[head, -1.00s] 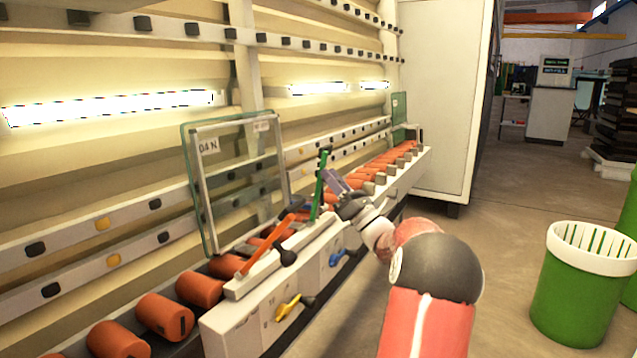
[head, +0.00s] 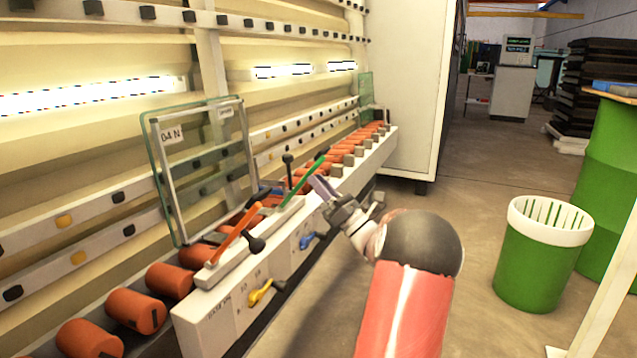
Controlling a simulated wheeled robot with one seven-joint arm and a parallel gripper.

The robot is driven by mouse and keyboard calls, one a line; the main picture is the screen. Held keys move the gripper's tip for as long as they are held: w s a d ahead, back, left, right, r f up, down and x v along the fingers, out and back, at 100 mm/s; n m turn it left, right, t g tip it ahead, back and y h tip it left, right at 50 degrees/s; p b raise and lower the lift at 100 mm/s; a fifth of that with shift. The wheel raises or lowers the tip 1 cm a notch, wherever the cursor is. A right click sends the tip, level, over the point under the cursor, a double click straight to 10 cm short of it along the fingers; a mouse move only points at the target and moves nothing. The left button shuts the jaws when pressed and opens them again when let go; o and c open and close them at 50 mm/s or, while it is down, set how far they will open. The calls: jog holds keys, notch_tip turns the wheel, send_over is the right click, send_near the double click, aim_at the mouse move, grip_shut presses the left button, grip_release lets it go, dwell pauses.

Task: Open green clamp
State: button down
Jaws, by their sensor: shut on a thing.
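An orange clamp lever (head: 236,234) with a black knob sits nearer on the same ledge, leaning right.
A framed glass panel (head: 163,205) stands left of the levers. Orange rollers (head: 143,312) line the conveyor. Yellow (head: 261,291) and blue (head: 309,240) handles stick out of the front face. A green bin (head: 532,270) stands on the right, with clear floor between.

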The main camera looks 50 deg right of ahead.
jog(key=shift+s+d, duration=0.1)
jog(key=shift+s, duration=0.05)
jog(key=c, duration=1.2)
grip_release()
jog(key=shift+s, duration=0.1)
jog(key=shift+c, duration=0.2)
jog(key=shift+o, duration=0.5)
jog(key=v, duration=0.7)
jog(key=shift+s+f, duration=0.2)
jog(key=shift+s, duration=0.1)
